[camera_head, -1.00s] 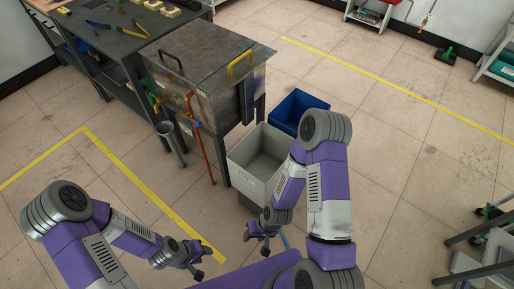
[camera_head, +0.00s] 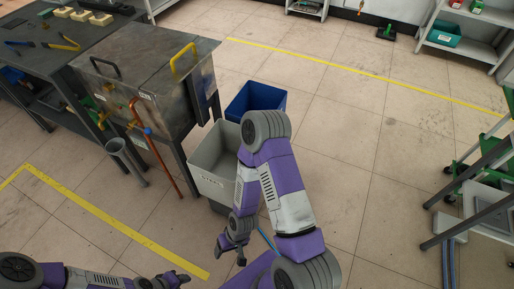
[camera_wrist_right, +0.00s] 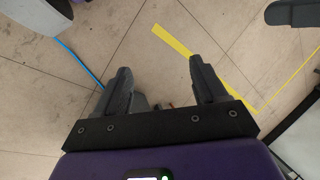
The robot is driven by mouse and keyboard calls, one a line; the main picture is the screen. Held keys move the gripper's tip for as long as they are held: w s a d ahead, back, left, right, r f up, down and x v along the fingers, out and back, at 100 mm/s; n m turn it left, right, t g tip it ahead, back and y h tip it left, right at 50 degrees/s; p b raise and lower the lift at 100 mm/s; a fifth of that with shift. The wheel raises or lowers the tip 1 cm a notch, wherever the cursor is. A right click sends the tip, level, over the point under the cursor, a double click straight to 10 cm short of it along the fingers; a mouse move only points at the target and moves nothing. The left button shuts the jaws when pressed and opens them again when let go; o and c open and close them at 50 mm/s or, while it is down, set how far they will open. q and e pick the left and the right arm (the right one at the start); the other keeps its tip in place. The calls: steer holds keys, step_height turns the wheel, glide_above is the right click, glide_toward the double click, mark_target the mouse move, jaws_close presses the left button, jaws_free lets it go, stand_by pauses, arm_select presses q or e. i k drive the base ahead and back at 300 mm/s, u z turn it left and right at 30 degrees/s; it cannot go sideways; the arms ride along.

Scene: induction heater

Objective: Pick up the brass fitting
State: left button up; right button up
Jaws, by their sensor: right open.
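I cannot make out a brass fitting in either view. My right gripper (camera_head: 233,250) hangs in the head view in front of the grey bin, above the floor. In the right wrist view its two fingers (camera_wrist_right: 160,72) are apart, with tiled floor beyond them. A small grey and reddish shape shows low between the fingers, too unclear to name. My left gripper (camera_head: 176,279) is at the bottom edge of the head view, partly cut off, and its jaws cannot be read.
A metal tank (camera_head: 150,85) with handles and pipes stands at the left beside a dark workbench (camera_head: 75,55) with tools. A grey bin (camera_head: 205,170) and a blue bin (camera_head: 262,100) stand right of it. A green-and-grey cart (camera_head: 485,185) is at the right.

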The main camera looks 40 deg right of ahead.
mark_target(44, 27)
steer(key=u, duration=0.7)
steer(key=i, duration=1.6)
steer(key=z, duration=0.8)
